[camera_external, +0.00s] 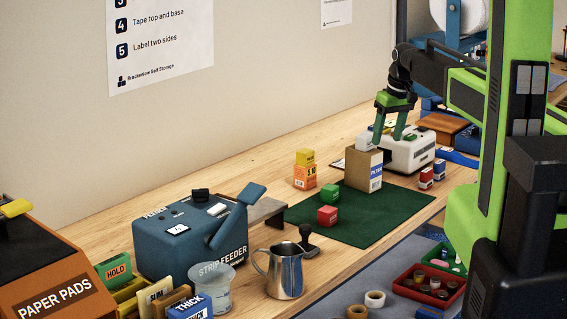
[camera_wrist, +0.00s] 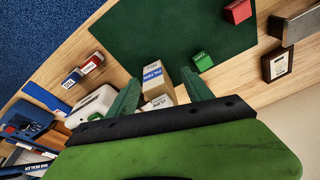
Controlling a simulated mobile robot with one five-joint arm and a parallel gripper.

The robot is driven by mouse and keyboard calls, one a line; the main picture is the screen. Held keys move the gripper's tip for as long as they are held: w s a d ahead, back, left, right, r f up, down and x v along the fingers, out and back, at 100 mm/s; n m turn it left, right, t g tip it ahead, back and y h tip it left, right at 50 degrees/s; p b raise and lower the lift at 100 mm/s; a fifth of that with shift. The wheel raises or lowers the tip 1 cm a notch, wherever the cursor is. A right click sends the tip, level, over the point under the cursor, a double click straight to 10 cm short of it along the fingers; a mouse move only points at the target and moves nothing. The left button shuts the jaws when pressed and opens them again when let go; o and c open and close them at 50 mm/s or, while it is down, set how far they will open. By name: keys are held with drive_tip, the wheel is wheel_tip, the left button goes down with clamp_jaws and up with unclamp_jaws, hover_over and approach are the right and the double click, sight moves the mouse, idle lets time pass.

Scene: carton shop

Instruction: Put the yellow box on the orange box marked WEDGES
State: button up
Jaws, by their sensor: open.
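The yellow box (camera_external: 305,157) sits on top of the orange box (camera_external: 304,177), beyond the left back corner of the green mat in the external view. Its print is too small to read for sure. My gripper (camera_external: 388,138) is to the right of both boxes and apart from them. Its green fingers are spread, near the tan carton and a small white box. In the wrist view my gripper (camera_wrist: 160,92) is open, with the tan carton and white box showing beyond and between the fingers. Neither the yellow nor the orange box shows in the wrist view.
The tan FILTER carton (camera_external: 363,169) stands on the green mat (camera_external: 370,220), with the small white box (camera_external: 365,142) on top. A green block (camera_external: 329,194) and red block (camera_external: 327,215) lie on the mat. A white machine (camera_external: 409,150) stands behind the carton; a blue strip feeder (camera_external: 190,238) stands left.

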drive_tip(key=s+d+m+g+h, duration=0.1)
drive_tip(key=s+d+m, duration=0.4)
drive_tip(key=s+d, duration=1.2)
drive_tip(key=shift+s+f+g+h, duration=0.3)
drive_tip(key=shift+s+g, duration=0.2)
drive_tip(key=shift+s, duration=0.6)
wheel_tip(320, 180, down, 10)
drive_tip(key=b, duration=1)
drive_tip(key=shift+f, duration=0.15)
